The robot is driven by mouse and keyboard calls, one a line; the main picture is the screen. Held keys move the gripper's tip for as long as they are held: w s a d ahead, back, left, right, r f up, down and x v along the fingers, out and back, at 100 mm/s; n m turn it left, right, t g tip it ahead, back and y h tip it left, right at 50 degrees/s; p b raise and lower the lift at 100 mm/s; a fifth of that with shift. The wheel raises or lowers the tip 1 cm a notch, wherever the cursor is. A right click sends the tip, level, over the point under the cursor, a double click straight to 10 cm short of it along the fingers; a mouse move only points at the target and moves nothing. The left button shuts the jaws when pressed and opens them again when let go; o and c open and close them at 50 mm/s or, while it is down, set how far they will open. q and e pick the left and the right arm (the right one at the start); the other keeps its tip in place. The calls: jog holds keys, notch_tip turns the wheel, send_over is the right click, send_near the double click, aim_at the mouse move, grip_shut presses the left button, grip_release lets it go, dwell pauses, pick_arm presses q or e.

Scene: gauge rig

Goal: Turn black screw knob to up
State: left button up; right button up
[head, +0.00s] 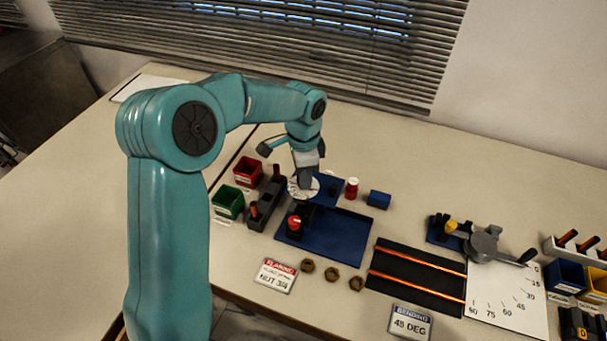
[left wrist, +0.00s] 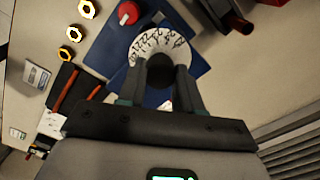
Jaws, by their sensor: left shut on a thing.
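The black screw knob (left wrist: 160,70) sits at the centre of a white round dial (left wrist: 146,44) with black markings. The dial's edge also shows in the head view (head: 296,190), on a rig on a blue plate (head: 335,240). My left gripper (head: 306,181) comes down from above onto the dial. In the left wrist view its two fingers (left wrist: 172,82) stand on either side of the knob and are shut on it. The fingers hide part of the knob, and I cannot read which way it points. My right gripper is in neither view.
A red knob (head: 294,222) stands close in front of the dial. Red (head: 247,171) and green (head: 228,201) bins and a dark tool block are left of the rig. Several nuts and a sign (head: 275,275) lie in front. A bending rig (head: 484,246) is farther right.

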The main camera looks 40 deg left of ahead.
pick_arm(q)
jog(key=shift+r+n, duration=0.1)
jog(key=shift+n, duration=0.5)
jog(key=o, duration=1)
jog(key=shift+o, duration=0.2)
notch_tip(320, 180, up, 16)
jog(key=shift+r, duration=0.15)
